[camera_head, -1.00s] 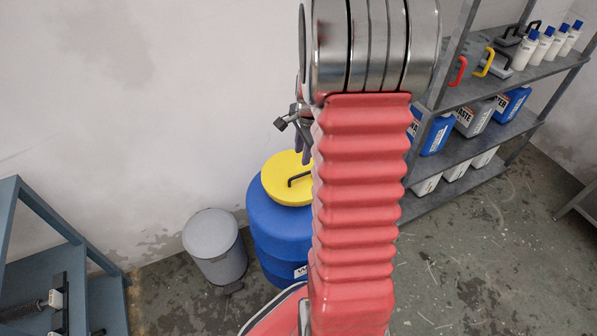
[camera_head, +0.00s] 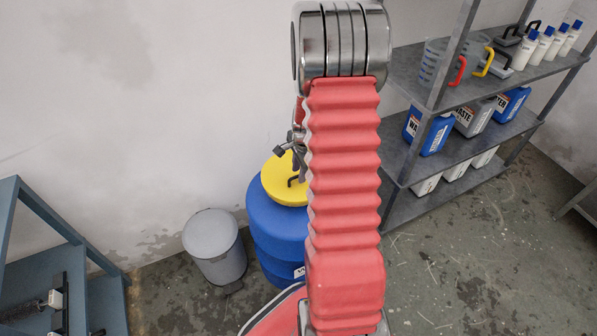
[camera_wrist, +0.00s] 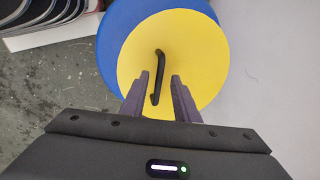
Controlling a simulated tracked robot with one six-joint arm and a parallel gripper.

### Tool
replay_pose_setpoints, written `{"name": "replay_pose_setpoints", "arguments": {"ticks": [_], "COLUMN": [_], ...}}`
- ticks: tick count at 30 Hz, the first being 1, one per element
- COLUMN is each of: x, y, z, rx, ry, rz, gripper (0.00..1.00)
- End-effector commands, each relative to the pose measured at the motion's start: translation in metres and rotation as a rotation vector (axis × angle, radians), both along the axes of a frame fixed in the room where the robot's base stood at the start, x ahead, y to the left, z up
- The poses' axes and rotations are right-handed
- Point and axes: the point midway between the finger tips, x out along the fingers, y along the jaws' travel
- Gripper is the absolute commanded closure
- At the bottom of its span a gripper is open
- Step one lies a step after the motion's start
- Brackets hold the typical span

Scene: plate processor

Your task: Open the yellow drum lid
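The yellow drum lid (camera_head: 277,182) sits on top of the blue drum (camera_head: 272,232), left of my arm in the head view. In the wrist view the yellow lid (camera_wrist: 195,55) fills the upper middle, with the blue drum (camera_wrist: 110,30) showing at its left edge. A black bar handle (camera_wrist: 159,72) stands on the lid. My gripper (camera_wrist: 161,76) is open, with its two dark fingertips apart over the lid and the handle between them in the picture. I cannot tell how far above the handle they are. In the head view my arm hides most of the gripper and part of the lid.
A grey bin (camera_head: 214,246) stands left of the drum. A grey shelf rack (camera_head: 450,160) with jugs and bottles stands to the right. A blue-grey frame (camera_head: 60,230) is at the far left. The wall is close behind the drum.

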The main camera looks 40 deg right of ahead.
Motion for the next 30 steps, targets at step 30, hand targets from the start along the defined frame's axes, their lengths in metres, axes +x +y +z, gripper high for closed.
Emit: {"name": "replay_pose_setpoints", "arguments": {"ticks": [30], "x": [0.0010], "y": [-0.0005], "z": [0.0004], "rx": [-0.002], "ry": [-0.003], "rz": [0.000], "gripper": [1.00]}}
